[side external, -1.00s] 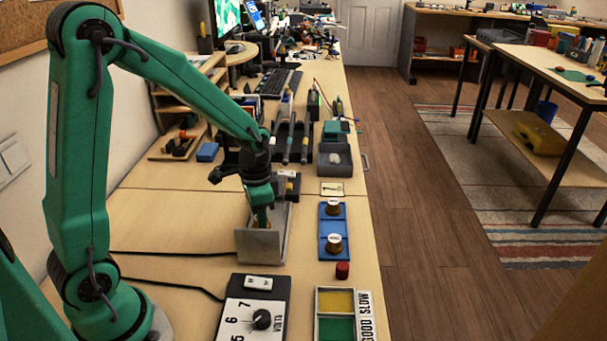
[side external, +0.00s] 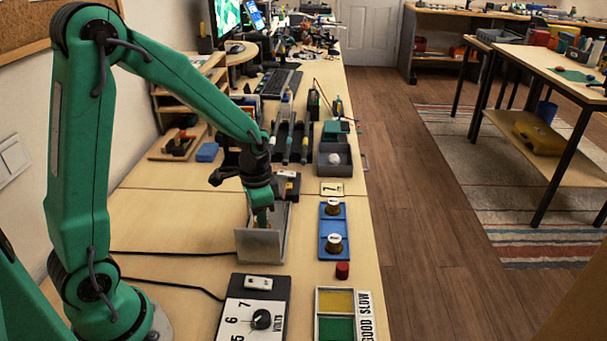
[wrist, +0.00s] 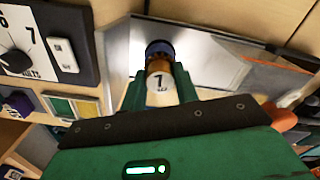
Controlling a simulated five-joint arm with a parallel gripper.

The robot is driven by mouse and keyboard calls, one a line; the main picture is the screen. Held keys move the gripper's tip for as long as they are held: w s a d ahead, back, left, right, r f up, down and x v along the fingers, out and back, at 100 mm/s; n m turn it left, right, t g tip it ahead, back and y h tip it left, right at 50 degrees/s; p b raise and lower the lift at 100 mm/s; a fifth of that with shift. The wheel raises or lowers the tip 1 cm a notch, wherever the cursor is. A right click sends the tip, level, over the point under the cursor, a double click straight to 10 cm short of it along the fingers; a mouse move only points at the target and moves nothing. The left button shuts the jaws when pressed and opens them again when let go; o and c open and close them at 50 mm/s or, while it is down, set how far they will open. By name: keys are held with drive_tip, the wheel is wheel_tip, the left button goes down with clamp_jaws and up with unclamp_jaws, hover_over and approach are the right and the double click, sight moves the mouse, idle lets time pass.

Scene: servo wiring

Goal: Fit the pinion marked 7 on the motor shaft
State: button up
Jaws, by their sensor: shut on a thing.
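My gripper (wrist: 160,92) is shut on a brass pinion (wrist: 158,67) whose white face is marked 7. In the wrist view, a dark round part with a blue tint (wrist: 158,47), perhaps the motor, lies directly beyond the pinion. I cannot tell whether the pinion touches it or sits on a shaft; the shaft is hidden. In the side view, my gripper (side external: 263,218) is low at the grey metal bracket (side external: 260,245), which hides part of the fingertips. Two brass parts with white tops, one far (side external: 333,206) and one near (side external: 334,242), stand on a blue tray (side external: 323,226).
A card marked 7 (side external: 331,189) lies behind the blue tray. A red cap (side external: 342,270) stands in front of it. A volts dial box (side external: 238,318) and a yellow and green bin (side external: 335,301) are nearer. A grey box (side external: 335,170) stands farther back.

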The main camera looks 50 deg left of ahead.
drive_tip(key=shift+f, duration=0.4)
drive_tip(key=o, duration=0.7)
drive_tip(key=shift+r, duration=5.55)
drive_tip(key=shift+s+d+r+n+t, duration=0.85)
drive_tip(key=shift+s+r, duration=0.45)
drive_tip(key=shift+s, duration=0.9)
drive_tip(key=shift+s+d+r+n+t, duration=0.6)
drive_tip(key=shift+s+r+t, duration=0.55)
drive_tip(key=shift+s, duration=1)
drive_tip(key=shift+s+d+r+n+t, duration=0.75)
drive_tip(key=shift+s+r, duration=0.7)
drive_tip(key=shift+s, duration=0.75)
